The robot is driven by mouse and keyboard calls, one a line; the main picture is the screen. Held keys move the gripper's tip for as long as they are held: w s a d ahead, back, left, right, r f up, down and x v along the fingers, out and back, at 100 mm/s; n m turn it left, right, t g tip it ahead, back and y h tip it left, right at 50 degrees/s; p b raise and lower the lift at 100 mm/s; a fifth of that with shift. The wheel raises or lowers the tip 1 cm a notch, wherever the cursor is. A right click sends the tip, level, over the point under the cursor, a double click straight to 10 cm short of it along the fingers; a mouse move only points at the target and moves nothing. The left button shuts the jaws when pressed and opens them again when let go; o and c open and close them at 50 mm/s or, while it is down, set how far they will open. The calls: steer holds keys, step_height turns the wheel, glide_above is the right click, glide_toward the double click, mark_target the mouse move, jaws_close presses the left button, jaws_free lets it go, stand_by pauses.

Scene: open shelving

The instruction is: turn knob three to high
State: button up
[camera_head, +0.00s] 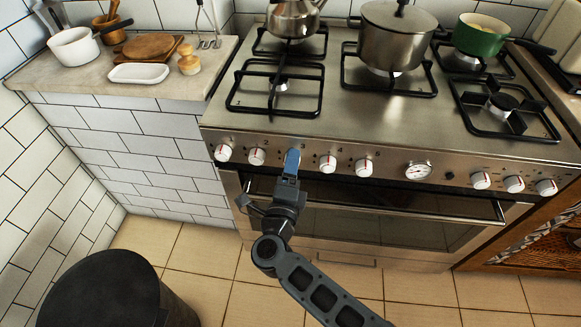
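The steel stove (365,135) carries a row of white knobs with red marks on its front panel. The third knob from the left is hidden behind the blue fingers of my gripper (291,162), so its pointer cannot be read. My gripper is right at that knob, reaching up from below. I cannot tell whether the fingers are closed on it. The second knob (257,156) is just to the left of my gripper and the fourth knob (328,163) just to the right. The first knob (222,152) is at the far left.
A kettle (294,18), a steel pot (396,45) and a green pan (480,38) stand on the stove. The oven handle (400,209) runs below the knobs, near my gripper. A dark bin (105,285) stands at lower left. The tiled floor (215,270) between is clear.

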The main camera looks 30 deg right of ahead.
steer(key=v, duration=0.7)
steer(key=shift+s+a+b, duration=0.25)
steer(key=shift+s+b, duration=0.1)
stand_by(0.4)
steer(key=s+d+r+n+y, duration=0.1)
steer(key=s+r+n+y, duration=0.2)
steer(key=s+n, duration=0.6)
steer(key=s+d+r+n+y, duration=0.2)
steer(key=s+r+n+y, duration=0.2)
steer(key=s+n, duration=0.5)
steer(key=s+d+r+n+y, duration=0.1)
steer(key=s+r+n+y, duration=0.3)
steer(key=s, duration=1.2)
step_height(320, 180, up, 4)
steer(key=n, duration=0.5)
steer(key=shift+s+d+f, duration=0.2)
steer(key=shift+s+d, duration=0.05)
steer(key=shift+c, duration=0.3)
